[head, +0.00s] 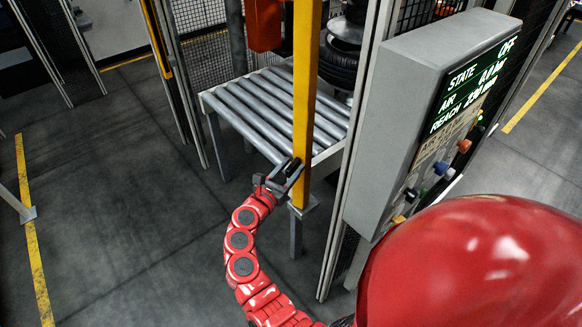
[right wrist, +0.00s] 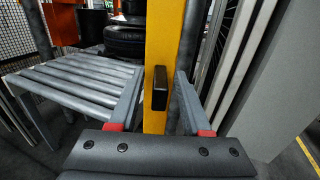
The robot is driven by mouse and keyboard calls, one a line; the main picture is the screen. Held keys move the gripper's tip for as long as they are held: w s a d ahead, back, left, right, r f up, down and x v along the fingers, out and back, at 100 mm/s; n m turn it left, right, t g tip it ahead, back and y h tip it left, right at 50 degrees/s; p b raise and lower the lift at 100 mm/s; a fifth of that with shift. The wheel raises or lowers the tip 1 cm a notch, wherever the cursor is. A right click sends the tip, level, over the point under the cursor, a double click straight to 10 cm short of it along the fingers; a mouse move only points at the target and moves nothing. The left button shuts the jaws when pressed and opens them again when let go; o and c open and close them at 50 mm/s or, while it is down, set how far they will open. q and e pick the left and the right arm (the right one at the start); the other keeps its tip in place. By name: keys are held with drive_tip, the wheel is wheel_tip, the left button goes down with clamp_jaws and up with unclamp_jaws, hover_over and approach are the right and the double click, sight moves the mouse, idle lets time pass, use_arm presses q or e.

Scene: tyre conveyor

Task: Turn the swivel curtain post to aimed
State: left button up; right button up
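The yellow curtain post (head: 305,90) stands upright at the front of the roller conveyor. In the right wrist view the post (right wrist: 157,40) rises up the middle, with a small black block (right wrist: 160,88) on its near face. My right gripper (head: 285,178) is at the lower part of the post. In the right wrist view its two fingers (right wrist: 158,104) are spread on either side of the post and the block, with gaps showing. I cannot tell whether either finger touches the post. My left gripper is not in view.
The roller conveyor (head: 262,108) lies behind the post, with a black tyre (head: 340,66) at its far right. A grey control panel (head: 400,110) on the right reads STATE OFF. An orange-red box (head: 264,24) is beside the post's upper part.

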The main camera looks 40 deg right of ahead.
clamp_jaws()
idle(1.2)
